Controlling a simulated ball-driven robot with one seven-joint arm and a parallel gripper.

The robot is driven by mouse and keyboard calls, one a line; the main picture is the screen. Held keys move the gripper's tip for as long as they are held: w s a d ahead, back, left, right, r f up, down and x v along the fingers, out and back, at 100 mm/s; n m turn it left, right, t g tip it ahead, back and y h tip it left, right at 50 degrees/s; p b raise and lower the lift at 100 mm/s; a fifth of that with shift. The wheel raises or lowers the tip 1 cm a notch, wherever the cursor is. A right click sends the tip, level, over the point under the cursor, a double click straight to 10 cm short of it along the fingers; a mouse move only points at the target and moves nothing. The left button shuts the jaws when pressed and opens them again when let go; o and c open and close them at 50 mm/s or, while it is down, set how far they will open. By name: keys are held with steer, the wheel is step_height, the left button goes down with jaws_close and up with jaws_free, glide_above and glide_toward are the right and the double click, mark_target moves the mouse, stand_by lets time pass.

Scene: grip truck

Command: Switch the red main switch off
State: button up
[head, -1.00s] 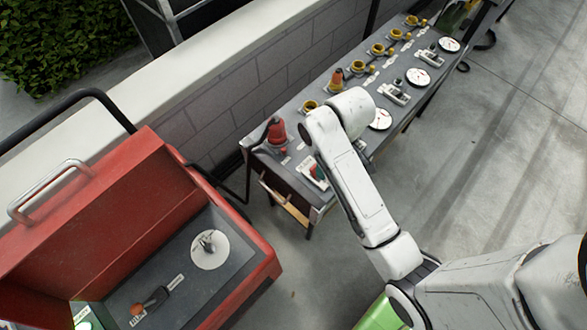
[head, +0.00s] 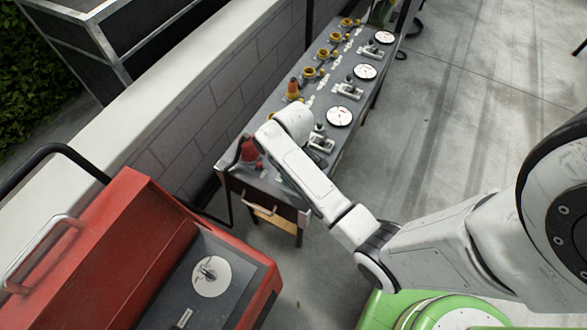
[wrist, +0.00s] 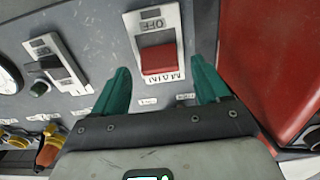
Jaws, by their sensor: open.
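The red main switch (wrist: 158,60) is a red block in a pale plate on the grey panel in the wrist view. An OFF label (wrist: 152,24) sits above it and a MAIN label (wrist: 164,80) below it. My gripper (wrist: 159,66) is open, with one teal finger on each side of the switch and nothing held between them. Whether the fingers touch the panel cannot be told.
A dark switch (wrist: 48,64) and a round gauge (wrist: 8,78) lie left of the main switch. A large red surface (wrist: 275,50) stands close on the right. In the head view a red cabinet (head: 110,240) stands left of the bench, and floor (head: 480,95) is clear on the right.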

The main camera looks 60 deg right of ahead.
steer(key=shift+f, duration=0.75)
steer(key=shift+c, duration=0.2)
steer(key=c, duration=1)
steer(key=shift+r, duration=0.1)
